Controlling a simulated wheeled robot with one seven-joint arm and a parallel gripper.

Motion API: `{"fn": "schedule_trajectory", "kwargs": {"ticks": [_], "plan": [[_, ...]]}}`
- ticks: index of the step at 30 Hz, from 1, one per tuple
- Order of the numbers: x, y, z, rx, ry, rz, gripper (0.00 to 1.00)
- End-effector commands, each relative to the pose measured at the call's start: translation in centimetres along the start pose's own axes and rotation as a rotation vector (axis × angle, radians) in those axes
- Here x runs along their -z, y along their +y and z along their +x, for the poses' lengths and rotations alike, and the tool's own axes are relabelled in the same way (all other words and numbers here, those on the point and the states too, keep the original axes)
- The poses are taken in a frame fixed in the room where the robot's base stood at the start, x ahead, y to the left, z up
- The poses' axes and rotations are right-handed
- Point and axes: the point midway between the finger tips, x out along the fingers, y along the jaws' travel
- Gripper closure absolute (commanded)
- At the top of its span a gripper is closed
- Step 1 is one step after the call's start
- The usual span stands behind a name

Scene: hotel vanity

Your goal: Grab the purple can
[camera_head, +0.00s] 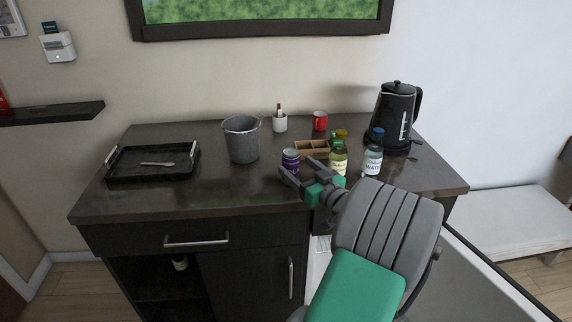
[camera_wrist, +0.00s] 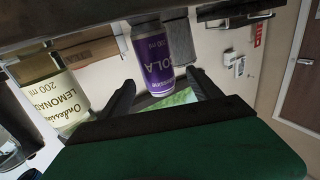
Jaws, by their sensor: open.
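In the wrist view, which is upside down, the purple can (camera_wrist: 153,58) has a white "COLA" label. My gripper (camera_head: 298,170) is open and close to the can on its near side. In the wrist view, my gripper's two fingers (camera_wrist: 162,82) appear on either side of the can's top end, with the left finger nearer to it. I cannot tell whether either finger touches it.
A lemonade bottle (camera_head: 338,160) stands close to the right of my gripper, with a water bottle (camera_head: 373,158) farther right. A wooden box (camera_head: 311,150), red mug (camera_head: 320,120) and black kettle (camera_head: 397,112) stand behind. The grey bucket (camera_head: 241,140) and black tray (camera_head: 125,178) are left.

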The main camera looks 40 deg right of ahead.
Motion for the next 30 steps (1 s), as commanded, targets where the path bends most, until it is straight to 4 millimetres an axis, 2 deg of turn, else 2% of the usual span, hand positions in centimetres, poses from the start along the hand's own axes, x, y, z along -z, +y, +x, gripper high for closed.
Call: {"fn": "schedule_trajectory", "kwargs": {"ticks": [8, 12, 15, 22, 30], "plan": [[0.2, 0.8, 3.3, -0.012, 0.0, -0.001, 0.27], [0.2, 1.2, 5.8, -0.014, -0.001, -0.001, 0.27], [0.0, 1.2, 7.0, -0.014, -0.001, -0.002, 0.27], [-0.1, 1.1, 7.3, -0.014, -0.001, -0.001, 0.27], [-0.1, 1.0, 7.3, -0.012, -0.001, -0.001, 0.49]]}}
